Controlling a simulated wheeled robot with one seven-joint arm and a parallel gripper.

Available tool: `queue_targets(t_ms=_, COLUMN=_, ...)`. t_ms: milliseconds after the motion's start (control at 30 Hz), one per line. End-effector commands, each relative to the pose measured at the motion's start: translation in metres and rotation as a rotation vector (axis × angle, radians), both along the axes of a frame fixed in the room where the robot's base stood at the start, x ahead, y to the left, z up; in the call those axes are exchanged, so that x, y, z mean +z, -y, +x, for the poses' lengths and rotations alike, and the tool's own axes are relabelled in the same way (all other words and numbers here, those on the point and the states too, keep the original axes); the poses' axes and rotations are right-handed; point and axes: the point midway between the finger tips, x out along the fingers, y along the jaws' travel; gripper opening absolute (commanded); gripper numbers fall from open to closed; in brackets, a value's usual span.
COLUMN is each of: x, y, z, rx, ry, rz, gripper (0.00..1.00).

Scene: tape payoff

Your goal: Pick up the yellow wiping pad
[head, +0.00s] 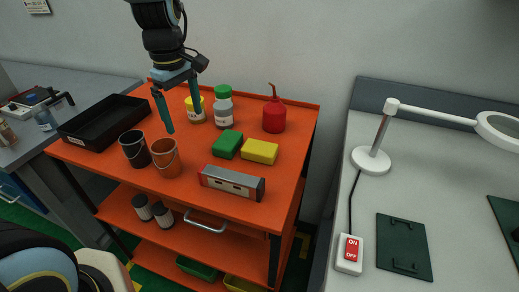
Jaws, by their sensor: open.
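The yellow wiping pad (260,151) lies flat on the top of the orange cart (222,206). It is right of a green pad (228,144), very close to it; I cannot tell whether they touch. My gripper (185,122) hangs from above over the cart, left of both pads, with its two fingers spread wide and nothing between them. Its right finger is in front of the yellow-lidded jar (196,116). The yellow pad is fully in view.
Behind the pads stand a green-capped bottle (223,110) and a red oil can (274,117). In front lies a grey-and-red box (232,183). Dark and copper buckets (166,160) and a black tray (104,122) fill the left. A white lamp (371,160) stands on the right bench.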

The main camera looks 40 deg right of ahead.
Motion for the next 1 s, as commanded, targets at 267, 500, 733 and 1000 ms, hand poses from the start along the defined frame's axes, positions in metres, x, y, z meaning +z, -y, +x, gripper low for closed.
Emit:
queue_targets(t_ms=267, x=0.0, y=0.118, z=-0.071, rx=0.162, ry=-0.026, rz=0.029, gripper=1.0)
queue_targets(t_ms=500, x=-0.006, y=0.145, z=-0.097, rx=0.221, ry=-0.028, rz=0.04, gripper=1.0)
queue_targets(t_ms=733, x=-0.04, y=0.145, z=-0.097, rx=0.224, ry=-0.029, rz=0.041, gripper=1.0)
queue_targets(t_ms=1000, x=-0.061, y=0.145, z=-0.099, rx=0.222, ry=-0.029, rz=0.039, gripper=1.0)
